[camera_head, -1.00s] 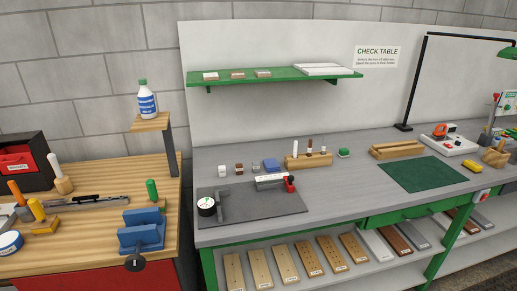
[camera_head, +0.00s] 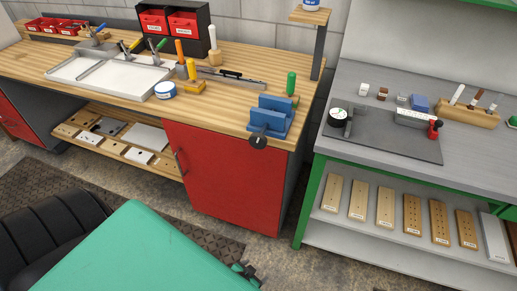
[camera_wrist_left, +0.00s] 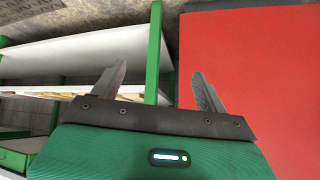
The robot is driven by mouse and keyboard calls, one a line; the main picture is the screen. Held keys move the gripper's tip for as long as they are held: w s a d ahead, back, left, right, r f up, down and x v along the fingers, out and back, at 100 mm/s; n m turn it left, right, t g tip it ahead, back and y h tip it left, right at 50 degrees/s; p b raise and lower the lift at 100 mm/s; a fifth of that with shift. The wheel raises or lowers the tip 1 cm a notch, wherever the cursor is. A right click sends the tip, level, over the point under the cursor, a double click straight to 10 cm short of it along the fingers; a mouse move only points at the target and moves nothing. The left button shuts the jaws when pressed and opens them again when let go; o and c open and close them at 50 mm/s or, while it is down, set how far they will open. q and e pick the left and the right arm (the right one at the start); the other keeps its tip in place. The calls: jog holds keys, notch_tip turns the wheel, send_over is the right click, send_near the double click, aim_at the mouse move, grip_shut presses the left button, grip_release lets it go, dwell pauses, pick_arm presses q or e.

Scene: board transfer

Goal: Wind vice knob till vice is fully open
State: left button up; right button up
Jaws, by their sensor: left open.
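The blue vice (camera_head: 272,113) stands at the front right corner of the wooden workbench top. Its round dark knob (camera_head: 258,142) faces the front, just past the bench edge. A gap shows between the vice jaws, but I cannot tell how wide it is. My left gripper (camera_head: 246,274) is low at the bottom of the head view, in front of and well below the vice, apart from it. In the left wrist view its two fingers (camera_wrist_left: 158,88) are spread with nothing between them. The vice is not in that view. My right gripper is not in view.
The red cabinet front (camera_head: 222,175) is below the vice. A green-handled tool (camera_head: 291,84) stands behind the vice. The grey check table (camera_head: 465,150) is to the right, across a narrow gap. Floor space is free before the cabinet.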

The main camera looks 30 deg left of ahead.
pick_arm(q)
jog(key=w+a+r+t+b, duration=0.1)
jog(key=w+a+r+t, duration=0.15)
jog(key=w+r, duration=0.55)
jog(key=n+t+y+b, duration=0.2)
jog(key=t+y+b, duration=0.25)
jog(key=t, duration=0.25)
send_near(257, 143)
jog(key=p+x, duration=0.3)
jog(key=x, duration=0.6)
jog(key=shift+w, duration=0.2)
jog(key=shift+w+a, duration=0.25)
jog(key=shift+w, duration=0.4)
jog(key=shift+f, duration=0.1)
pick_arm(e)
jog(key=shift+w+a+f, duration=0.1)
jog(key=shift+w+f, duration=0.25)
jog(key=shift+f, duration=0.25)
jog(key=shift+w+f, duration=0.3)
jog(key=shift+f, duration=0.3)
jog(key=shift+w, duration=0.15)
